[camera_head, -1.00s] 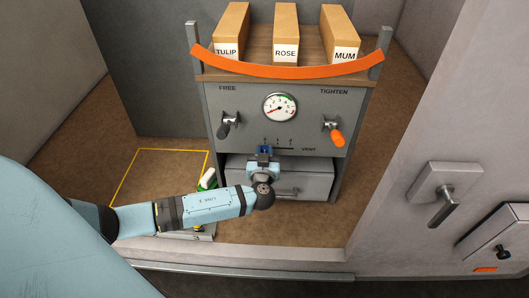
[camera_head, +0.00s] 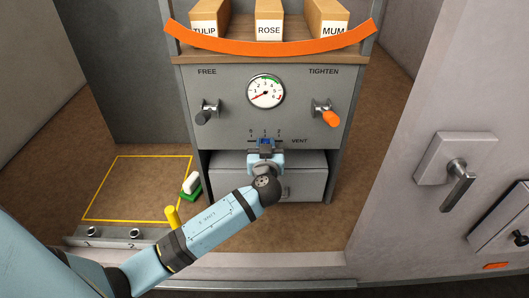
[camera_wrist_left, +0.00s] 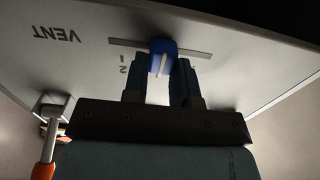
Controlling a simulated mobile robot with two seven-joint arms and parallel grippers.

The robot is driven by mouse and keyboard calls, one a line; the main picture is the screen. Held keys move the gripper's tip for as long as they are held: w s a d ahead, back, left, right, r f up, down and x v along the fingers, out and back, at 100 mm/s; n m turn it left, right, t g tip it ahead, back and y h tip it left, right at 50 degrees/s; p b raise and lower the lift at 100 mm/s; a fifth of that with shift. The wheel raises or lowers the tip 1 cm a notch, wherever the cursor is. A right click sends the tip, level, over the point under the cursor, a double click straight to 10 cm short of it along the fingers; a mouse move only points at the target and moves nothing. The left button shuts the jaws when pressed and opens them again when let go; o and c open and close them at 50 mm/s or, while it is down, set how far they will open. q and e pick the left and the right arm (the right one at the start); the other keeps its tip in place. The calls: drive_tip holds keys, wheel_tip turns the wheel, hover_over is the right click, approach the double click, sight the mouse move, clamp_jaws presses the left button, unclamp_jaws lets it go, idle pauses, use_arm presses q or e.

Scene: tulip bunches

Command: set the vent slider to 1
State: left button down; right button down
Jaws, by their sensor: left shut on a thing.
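The vent slider is a blue knob (camera_head: 266,141) in a short horizontal slot on the front of the grey machine (camera_head: 225,135). Marks 0, 1 and 2 stand above the slot. The knob is at about the middle mark, 1. My left gripper (camera_head: 266,148) reaches it from below and is shut on it. In the left wrist view, seen upside down, the blue knob (camera_wrist_left: 163,46) sits between the dark fingers near the slot's middle. The 2 shows to its left; the other numbers are hidden there. My right gripper is not in view.
A grey drawer (camera_head: 307,175) is right below the slot. A dark lever (camera_head: 207,114), a gauge (camera_head: 265,91) and an orange-tipped lever (camera_head: 328,116) are above. A green and white block (camera_head: 192,185) lies beside a yellow-outlined floor area.

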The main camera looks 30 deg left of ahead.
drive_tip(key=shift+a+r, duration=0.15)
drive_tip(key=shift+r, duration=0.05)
use_arm(q)
drive_tip(key=c, duration=1.1)
unclamp_jaws()
drive_tip(key=shift+o, duration=0.9)
drive_tip(key=b+v, duration=0.1)
drive_tip(key=v, duration=1.3)
drive_tip(key=shift+b, duration=0.35)
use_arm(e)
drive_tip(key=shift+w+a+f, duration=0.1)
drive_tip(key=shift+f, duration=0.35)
use_arm(q)
drive_tip(key=shift+f, duration=0.1)
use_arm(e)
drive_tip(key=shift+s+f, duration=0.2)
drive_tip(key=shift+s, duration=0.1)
